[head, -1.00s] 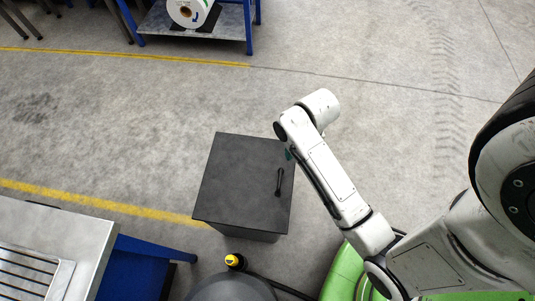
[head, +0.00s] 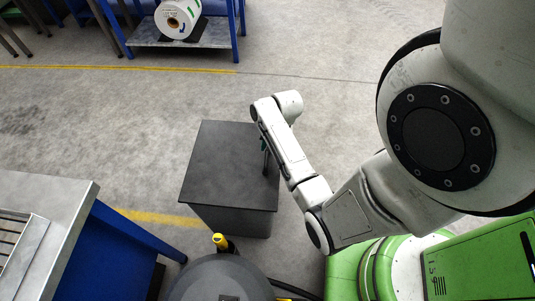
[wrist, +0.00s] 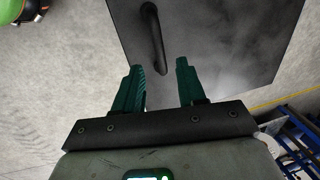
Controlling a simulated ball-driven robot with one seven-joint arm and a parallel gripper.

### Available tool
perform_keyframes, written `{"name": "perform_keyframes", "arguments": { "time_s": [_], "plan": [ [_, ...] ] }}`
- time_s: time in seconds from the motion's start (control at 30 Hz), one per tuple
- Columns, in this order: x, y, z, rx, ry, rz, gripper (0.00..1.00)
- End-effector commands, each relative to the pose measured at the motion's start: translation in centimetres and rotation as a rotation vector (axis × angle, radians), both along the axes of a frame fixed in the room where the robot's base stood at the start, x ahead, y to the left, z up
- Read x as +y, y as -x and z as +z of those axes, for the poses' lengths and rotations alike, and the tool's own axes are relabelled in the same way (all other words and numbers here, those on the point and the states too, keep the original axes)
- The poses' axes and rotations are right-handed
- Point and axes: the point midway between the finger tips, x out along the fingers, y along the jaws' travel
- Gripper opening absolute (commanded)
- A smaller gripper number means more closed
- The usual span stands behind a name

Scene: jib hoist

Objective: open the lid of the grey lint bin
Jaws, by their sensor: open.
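The grey lint bin (head: 232,220) is a dark box on the floor, and its flat lid (head: 222,160) is shut. The lid's black bar handle (head: 266,163) is near its right edge, partly hidden by my arm. In the wrist view the handle (wrist: 154,38) runs from the top towards the space between my fingers. My gripper (wrist: 158,74) is open, with two green fingers and nothing between them. The handle's near end is just beyond the fingertips, a little left of the right finger. In the head view my gripper is mostly hidden behind my wrist.
A metal table (head: 60,205) with blue legs stands at the lower left. A blue bench (head: 185,42) holding a white roll (head: 178,18) is at the back. A dark rounded object with a yellow-topped knob (head: 220,241) is in front of the bin. Floor behind the bin is clear.

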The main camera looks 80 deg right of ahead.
Motion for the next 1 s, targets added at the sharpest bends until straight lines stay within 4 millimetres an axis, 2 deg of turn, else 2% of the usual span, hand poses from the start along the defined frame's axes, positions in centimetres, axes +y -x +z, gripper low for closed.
{"name": "perform_keyframes", "arguments": {
  "time_s": [0.1, 0.3, 0.67, 1.0],
  "plan": [
    [0.0, -0.4, -2.1, 0.001, -0.001, 0.0, 0.4],
    [0.1, -0.8, -4.0, 0.001, 0.0, 0.001, 0.4],
    [0.1, -0.9, -4.4, 0.0, 0.001, 0.001, 0.4],
    [0.1, -0.9, -4.4, 0.0, 0.001, 0.002, 0.1]
  ]
}}
